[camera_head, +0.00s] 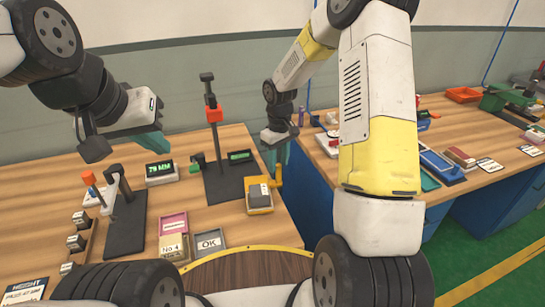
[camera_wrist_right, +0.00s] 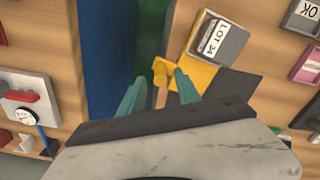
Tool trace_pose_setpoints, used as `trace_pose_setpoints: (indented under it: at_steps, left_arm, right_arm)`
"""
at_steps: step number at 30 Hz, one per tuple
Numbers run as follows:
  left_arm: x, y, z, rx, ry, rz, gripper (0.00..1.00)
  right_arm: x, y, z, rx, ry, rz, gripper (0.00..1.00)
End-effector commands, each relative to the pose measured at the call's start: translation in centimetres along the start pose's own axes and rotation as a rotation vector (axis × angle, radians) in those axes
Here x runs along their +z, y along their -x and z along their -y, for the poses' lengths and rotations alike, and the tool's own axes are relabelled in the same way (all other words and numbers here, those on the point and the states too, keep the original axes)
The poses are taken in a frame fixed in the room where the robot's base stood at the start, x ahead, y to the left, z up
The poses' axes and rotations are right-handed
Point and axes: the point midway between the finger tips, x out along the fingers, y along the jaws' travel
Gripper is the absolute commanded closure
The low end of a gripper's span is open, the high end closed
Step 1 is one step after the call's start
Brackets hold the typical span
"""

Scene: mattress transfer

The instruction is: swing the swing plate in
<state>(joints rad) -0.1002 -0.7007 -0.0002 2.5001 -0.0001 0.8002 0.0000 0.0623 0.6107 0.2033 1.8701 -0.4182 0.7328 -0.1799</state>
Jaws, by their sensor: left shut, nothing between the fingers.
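A yellow plate (camera_head: 268,210) lies at the table's right edge and carries a grey block (camera_head: 259,193). A yellow upright handle (camera_head: 277,178) stands at its right side. I take this to be the swing plate. In the right wrist view the plate (camera_wrist_right: 192,65) bears the block labelled LOT 34 (camera_wrist_right: 219,40), and the handle (camera_wrist_right: 160,72) shows between the fingertips. My right gripper (camera_head: 274,152) is open above the handle; its fingers also show in the right wrist view (camera_wrist_right: 159,88). Whether they touch it I cannot tell. My left gripper (camera_head: 152,146) is shut and empty over the left table.
A dark stand with a red clamp (camera_head: 214,115) rises behind the plate. Pink (camera_head: 173,224) and grey OK trays (camera_head: 209,243) lie in front left. A gap separates this table from the right table (camera_head: 450,125). An orange-topped stand (camera_head: 90,180) stands at left.

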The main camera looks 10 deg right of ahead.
Motion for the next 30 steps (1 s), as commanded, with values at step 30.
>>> trace_pose_setpoints:
  at_steps: [30]
  left_arm:
    - [0.0,0.0,0.0,0.0,0.0,0.0,1.0]
  right_arm:
    - [0.0,-4.8,0.0,0.001,0.0,-0.001,1.0]
